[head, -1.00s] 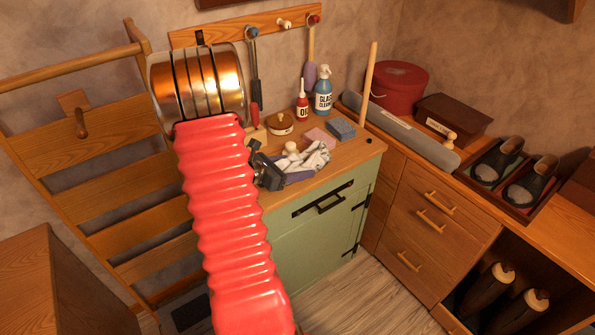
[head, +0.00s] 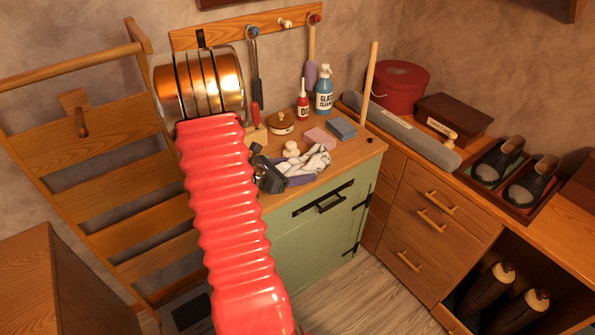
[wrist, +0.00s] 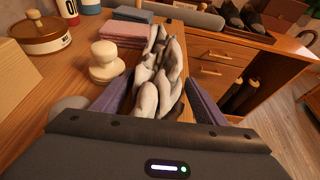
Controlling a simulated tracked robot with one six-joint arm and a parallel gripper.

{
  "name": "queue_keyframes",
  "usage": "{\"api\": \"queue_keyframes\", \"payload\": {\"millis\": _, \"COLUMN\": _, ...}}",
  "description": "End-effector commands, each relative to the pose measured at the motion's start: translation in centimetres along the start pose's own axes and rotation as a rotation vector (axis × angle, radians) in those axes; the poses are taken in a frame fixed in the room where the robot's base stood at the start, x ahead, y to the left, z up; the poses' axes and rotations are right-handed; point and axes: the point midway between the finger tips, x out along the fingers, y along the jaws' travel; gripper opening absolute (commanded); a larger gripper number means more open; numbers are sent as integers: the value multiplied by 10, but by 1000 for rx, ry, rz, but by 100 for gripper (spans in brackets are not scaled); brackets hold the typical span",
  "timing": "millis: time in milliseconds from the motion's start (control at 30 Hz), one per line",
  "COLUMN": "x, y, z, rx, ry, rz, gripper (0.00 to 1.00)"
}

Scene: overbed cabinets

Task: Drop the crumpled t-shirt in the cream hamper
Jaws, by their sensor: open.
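The crumpled t-shirt, a white and grey bunched cloth (head: 316,161), lies at the front edge of the wooden counter above the green cabinet. It also shows in the wrist view (wrist: 158,88), with the two purple-padded fingers on either side of it. My gripper (wrist: 160,97) is open around the cloth, low near the counter top. In the head view my gripper (head: 298,176) is partly hidden by its own dark body. Whether the fingers touch the cloth I cannot tell. No cream hamper shows in either view.
A white knob-shaped object (wrist: 104,62) stands close left of the fingers. Behind are a pink cloth stack (head: 320,138), a blue block (head: 342,128), a lidded wooden pot (head: 281,123) and bottles (head: 324,92). An upright wooden stick (head: 369,82) stands right. Floor (head: 345,295) shows in front.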

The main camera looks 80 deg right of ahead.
Motion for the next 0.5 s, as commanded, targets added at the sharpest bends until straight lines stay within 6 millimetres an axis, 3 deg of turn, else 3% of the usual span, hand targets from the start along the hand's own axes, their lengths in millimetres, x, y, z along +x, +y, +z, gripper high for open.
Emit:
{"api": "queue_keyframes", "payload": {"millis": 167, "x": -15, "y": 1, "z": 0, "rx": -1, "ry": 0, "rz": 3, "gripper": 66}}
{"api": "queue_keyframes", "payload": {"millis": 500, "x": -68, "y": 1, "z": 0, "rx": 0, "ry": -1, "rz": 3, "gripper": 66}}
